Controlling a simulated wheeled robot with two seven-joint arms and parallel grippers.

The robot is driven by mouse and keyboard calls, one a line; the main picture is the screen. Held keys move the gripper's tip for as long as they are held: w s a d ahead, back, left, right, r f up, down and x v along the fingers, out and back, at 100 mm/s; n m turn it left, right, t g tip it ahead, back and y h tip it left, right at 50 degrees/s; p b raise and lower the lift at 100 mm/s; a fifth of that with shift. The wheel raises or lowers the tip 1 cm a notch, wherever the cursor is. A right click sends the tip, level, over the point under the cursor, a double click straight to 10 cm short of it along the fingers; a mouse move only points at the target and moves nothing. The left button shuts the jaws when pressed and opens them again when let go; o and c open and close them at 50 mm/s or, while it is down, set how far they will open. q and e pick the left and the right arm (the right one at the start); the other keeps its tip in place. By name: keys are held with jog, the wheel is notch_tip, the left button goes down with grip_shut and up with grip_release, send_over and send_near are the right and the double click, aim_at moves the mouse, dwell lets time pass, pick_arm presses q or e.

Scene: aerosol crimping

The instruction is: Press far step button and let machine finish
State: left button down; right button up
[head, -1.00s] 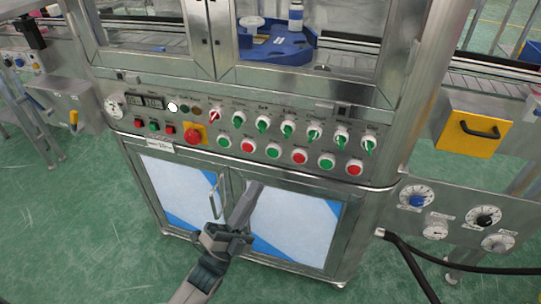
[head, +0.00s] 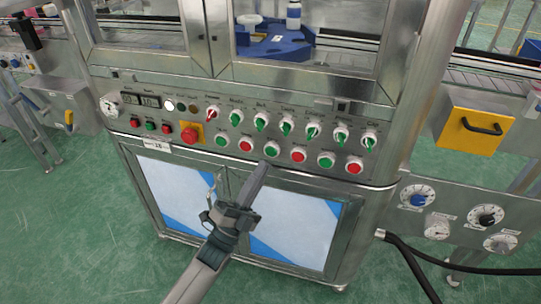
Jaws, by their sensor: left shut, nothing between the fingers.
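The crimping machine's control panel (head: 180,110) faces me. Its lower row has round buttons: green (head: 223,141), red (head: 246,144), green (head: 271,149), red (head: 298,154), green (head: 326,159) and red (head: 354,166). Their labels are too small to read, so I cannot tell which is the step button. My left gripper (head: 264,167) is shut and empty, its tip just below the middle green button. I cannot tell whether it touches.
A red emergency stop (head: 189,134) and small buttons sit at the panel's left. Green-handled selector switches (head: 286,127) run above the button row. A blue fixture (head: 285,48) stands behind the glass. Cabinet doors (head: 295,228) lie below, and a black hose (head: 415,262) hangs at right.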

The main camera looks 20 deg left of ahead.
pick_arm(q)
jog(key=shift+w, duration=1.1)
pick_arm(e)
jog(key=shift+w+a+t, duration=0.3)
jog(key=shift+a, duration=0.05)
dwell(0.8)
pick_arm(q)
jog(key=shift+w+b, duration=0.45)
jog(key=shift+w, duration=0.35)
pick_arm(e)
jog(key=shift+f, duration=0.2)
dwell(0.7)
pick_arm(q)
jog(key=shift+s, duration=0.1)
pick_arm(e)
jog(key=shift+r, duration=0.1)
pick_arm(q)
jog(key=shift+s+p, duration=0.35)
jog(key=shift+s, duration=0.35)
pick_arm(e)
jog(key=shift+r, duration=0.25)
pick_arm(q)
jog(key=shift+s, duration=0.15)
pick_arm(e)
jog(key=shift+r, duration=0.1)
